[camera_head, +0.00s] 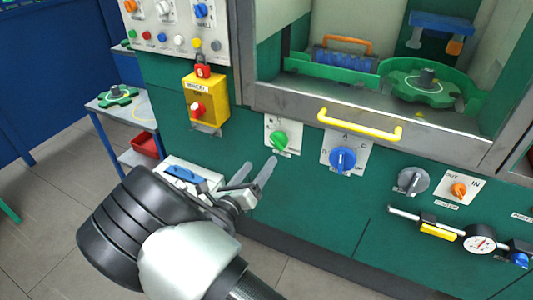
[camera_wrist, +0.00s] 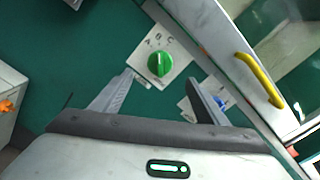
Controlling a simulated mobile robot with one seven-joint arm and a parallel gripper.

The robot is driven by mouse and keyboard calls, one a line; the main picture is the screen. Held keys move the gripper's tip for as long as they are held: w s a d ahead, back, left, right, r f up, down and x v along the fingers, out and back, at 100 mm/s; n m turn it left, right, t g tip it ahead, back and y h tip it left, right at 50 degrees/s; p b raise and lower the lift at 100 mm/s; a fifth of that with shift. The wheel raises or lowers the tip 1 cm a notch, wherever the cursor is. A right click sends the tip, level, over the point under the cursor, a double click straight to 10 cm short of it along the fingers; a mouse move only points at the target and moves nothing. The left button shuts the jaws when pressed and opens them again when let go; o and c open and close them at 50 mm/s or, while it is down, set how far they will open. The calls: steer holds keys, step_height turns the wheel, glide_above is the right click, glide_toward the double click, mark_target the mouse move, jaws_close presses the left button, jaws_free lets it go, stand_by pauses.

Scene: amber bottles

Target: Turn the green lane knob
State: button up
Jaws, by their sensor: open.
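The green lane knob (camera_head: 280,140) sits on a small white plate on the dark green front panel, below the cabinet window. In the wrist view the green knob (camera_wrist: 160,63) shows with a pale line across its face and the letters A, B and C on its plate (camera_wrist: 182,50). My gripper (camera_head: 257,171) is open and empty, below and slightly left of the knob in the head view. In the wrist view its two fingers (camera_wrist: 160,85) are spread, with the knob beyond and between their tips. They appear apart from it.
A blue knob (camera_head: 342,158) is right of the green one. A yellow handle (camera_head: 360,124) projects above them. A yellow box with a red knob (camera_head: 206,102) is at upper left. A grey knob (camera_head: 413,181) and a gauge (camera_head: 480,243) lie further right.

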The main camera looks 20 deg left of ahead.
steer(key=s, duration=0.3)
steer(key=shift+s+a, duration=0.1)
steer(key=shift+s, duration=0.2)
steer(key=shift+w, duration=0.1)
steer(key=w+d+r+m+g+h, duration=0.1)
steer(key=d+r+m+g+h, duration=0.35)
steer(key=d+m, duration=0.65)
steer(key=w+d+r+m+g+h, duration=0.1)
steer(key=d+r+m+g+h, duration=0.45)
steer(key=d, duration=0.95)
steer(key=s+d+r+m+g+y, duration=0.3)
steer(key=s+d+m+g, duration=0.15)
steer(key=d+m, duration=0.35)
steer(key=s+d+r+m+t+y, duration=0.1)
steer(key=s+d+r+m+y, duration=0.3)
steer(key=s+m, duration=0.35)
steer(key=s+d+r+m+t+y, duration=0.1)
steer(key=s+d+r+m+y, duration=0.1)
steer(key=s+r+m+y, duration=0.45)
step_height(320, 180, up, 11)
steer(key=s+m+h+p, duration=0.1)
steer(key=m+h+p, duration=0.1)
steer(key=p, duration=1)
steer(key=shift+a+m, duration=0.35)
steer(key=shift+m, duration=0.3)
